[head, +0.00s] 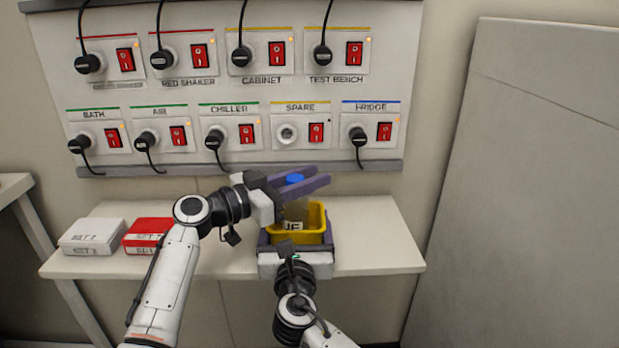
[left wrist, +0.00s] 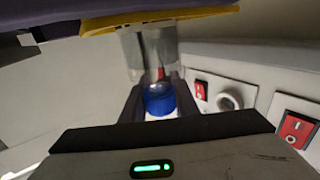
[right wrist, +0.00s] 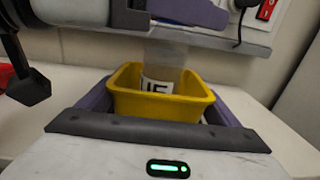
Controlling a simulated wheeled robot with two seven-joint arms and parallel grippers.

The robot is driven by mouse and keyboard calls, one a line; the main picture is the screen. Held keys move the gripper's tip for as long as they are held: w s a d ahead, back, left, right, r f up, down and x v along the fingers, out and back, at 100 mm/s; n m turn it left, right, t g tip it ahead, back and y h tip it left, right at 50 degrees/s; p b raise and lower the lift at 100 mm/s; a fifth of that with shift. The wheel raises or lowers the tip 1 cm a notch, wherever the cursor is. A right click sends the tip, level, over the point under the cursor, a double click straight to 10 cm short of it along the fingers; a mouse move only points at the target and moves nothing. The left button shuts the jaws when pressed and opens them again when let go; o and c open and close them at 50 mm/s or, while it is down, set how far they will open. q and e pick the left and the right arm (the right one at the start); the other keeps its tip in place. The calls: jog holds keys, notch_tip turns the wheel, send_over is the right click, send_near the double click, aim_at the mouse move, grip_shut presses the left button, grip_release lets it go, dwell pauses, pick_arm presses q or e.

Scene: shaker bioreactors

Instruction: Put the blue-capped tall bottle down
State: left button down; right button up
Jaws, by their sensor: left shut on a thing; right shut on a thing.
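The blue-capped tall bottle has a clear body (head: 297,210), a blue cap (head: 295,179) and a white label with dark letters. My left gripper (head: 296,182) is shut on it near the cap, above the bin. The cap also shows between the fingers in the left wrist view (left wrist: 160,100). The bottle looks roughly upright, with its lower end inside the yellow bin (right wrist: 162,107). The rim hides its base, so I cannot tell whether it touches the bin floor. My right gripper (right wrist: 160,112) is shut on the bin, with one purple finger along each side.
The bin is over a white bench (head: 375,240). A white box (head: 92,237) and a red box (head: 146,235) stand on its left; its right end is clear. A wall panel (head: 230,90) with switches, plugs and hanging cords is behind. A large grey panel (head: 520,190) stands at right.

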pick_arm(q)
jog(key=c, duration=1.4)
grip_release()
jog(key=shift+f, duration=0.1)
jog(key=v, duration=1.2)
pick_arm(e)
jog(key=o, duration=1)
